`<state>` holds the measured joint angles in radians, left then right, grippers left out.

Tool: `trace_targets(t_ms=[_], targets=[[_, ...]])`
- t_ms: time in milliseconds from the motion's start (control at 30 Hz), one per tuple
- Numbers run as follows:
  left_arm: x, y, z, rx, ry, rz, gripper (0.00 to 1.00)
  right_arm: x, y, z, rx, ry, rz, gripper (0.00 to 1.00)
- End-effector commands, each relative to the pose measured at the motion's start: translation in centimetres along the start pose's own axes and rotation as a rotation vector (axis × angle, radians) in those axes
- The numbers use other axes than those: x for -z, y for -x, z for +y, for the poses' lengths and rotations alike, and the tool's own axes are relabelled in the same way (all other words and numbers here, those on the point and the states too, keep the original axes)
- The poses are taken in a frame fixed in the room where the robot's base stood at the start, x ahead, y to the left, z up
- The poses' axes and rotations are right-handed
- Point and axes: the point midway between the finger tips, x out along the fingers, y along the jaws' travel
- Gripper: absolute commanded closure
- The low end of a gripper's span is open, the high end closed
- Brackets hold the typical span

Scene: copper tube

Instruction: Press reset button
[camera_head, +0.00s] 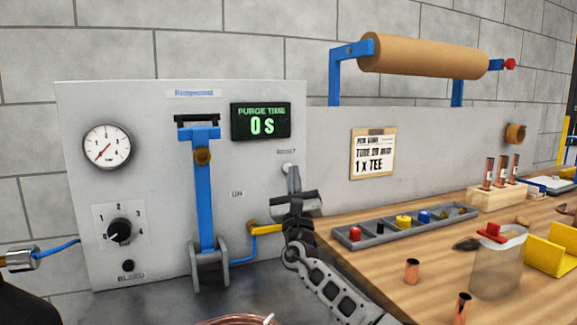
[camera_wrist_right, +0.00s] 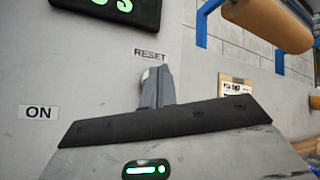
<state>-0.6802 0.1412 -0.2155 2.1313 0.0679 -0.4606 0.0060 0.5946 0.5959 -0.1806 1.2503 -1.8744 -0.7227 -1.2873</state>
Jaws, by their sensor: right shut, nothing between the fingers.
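The reset button (camera_head: 287,168) is a small white round knob on the grey panel, under the RESET label. In the right wrist view it shows only as a pale edge (camera_wrist_right: 146,75) at the left of my fingers, mostly hidden. My right gripper (camera_head: 292,175) is shut and empty, with its fingertips at the button. I cannot tell whether they touch it. In the right wrist view the closed fingers (camera_wrist_right: 155,82) point up at the panel just below the RESET label (camera_wrist_right: 149,54).
A blue lever (camera_head: 203,190) stands left of my right arm, and a yellow lever (camera_head: 266,229) lies close beside my wrist. A gauge (camera_head: 107,147) and black dial (camera_head: 120,231) are farther left. A grey parts tray (camera_head: 377,237) sits on the wooden bench to the right.

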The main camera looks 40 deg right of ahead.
Motion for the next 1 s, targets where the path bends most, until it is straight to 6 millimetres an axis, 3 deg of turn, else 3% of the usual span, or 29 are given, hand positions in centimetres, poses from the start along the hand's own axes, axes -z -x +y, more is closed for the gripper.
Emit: trace_targets(t_ms=[367,700,1000], targets=[[0.6,0.4,0.1,0.0,0.0,-0.001,1.0,-0.4,0.4,-0.4,-0.001,0.001,0.001,1.0],[2.5,1.7,0.3,0.0,0.0,0.0,1.0,-2.1,2.7,-2.1,-0.001,0.001,0.001,1.0],[2.8,1.9,0.3,0.0,0.0,0.001,1.0,-2.5,3.5,-2.6,0.001,0.0,0.0,1.0]])
